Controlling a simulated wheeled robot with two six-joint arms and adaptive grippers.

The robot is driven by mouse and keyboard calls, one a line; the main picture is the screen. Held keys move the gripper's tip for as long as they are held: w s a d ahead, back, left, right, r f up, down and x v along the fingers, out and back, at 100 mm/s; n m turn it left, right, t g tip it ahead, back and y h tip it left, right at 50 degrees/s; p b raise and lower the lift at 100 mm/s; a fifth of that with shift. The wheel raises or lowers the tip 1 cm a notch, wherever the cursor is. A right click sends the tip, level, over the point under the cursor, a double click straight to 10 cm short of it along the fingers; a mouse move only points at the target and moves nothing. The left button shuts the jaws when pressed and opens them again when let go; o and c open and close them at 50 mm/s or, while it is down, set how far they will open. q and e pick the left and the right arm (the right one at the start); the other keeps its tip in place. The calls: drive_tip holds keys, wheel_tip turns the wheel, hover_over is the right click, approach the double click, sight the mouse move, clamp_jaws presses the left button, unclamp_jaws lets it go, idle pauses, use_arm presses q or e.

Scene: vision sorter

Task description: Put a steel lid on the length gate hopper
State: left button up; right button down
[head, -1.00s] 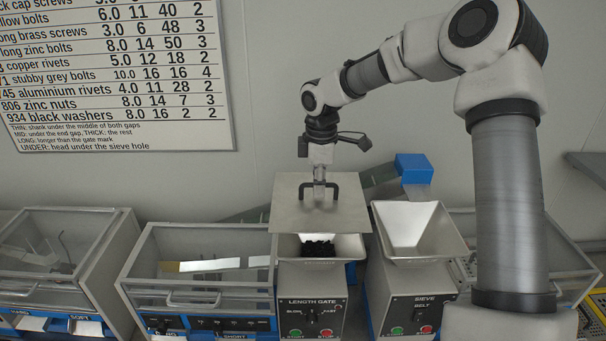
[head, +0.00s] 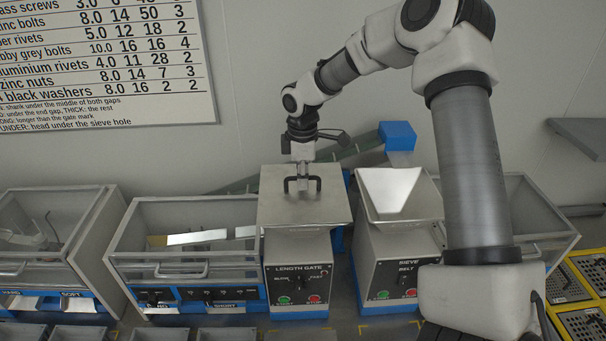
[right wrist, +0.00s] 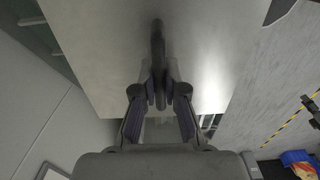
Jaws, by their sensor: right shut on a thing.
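The steel lid (head: 325,207) is a flat square grey plate with a black bar handle (head: 302,184). In the head view it lies over the top of the length gate hopper, above the length gate box (head: 299,257), and hides the hopper's mouth. I cannot tell whether it rests fully on the rim. My right gripper (head: 303,186) comes down from above and is shut on the lid's handle. The right wrist view shows the fingers (right wrist: 158,95) closed around the handle, with the lid's plate (right wrist: 205,40) beyond. My left gripper is not in view.
The open sieve hopper (head: 395,190) stands close to the right of the lid. A glass-fronted bin (head: 185,240) is to the left, another farther left. A blue block (head: 397,133) is behind the sieve. A chart (head: 100,60) hangs on the wall.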

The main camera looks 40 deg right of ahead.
drive_tip(key=shift+w+f, duration=0.1)
drive_tip(key=shift+w, duration=0.1)
drive_tip(key=shift+s+a+r, duration=0.1)
drive_tip(key=shift+s+r, duration=0.15)
drive_tip(key=shift+s, duration=0.2)
drive_tip(key=shift+f, duration=0.25)
drive_tip(key=c, duration=1.2)
unclamp_jaws()
drive_tip(key=shift+r, duration=0.1)
drive_tip(key=shift+o, duration=0.2)
drive_tip(key=shift+r, duration=0.1)
wheel_tip(320, 180, up, 12)
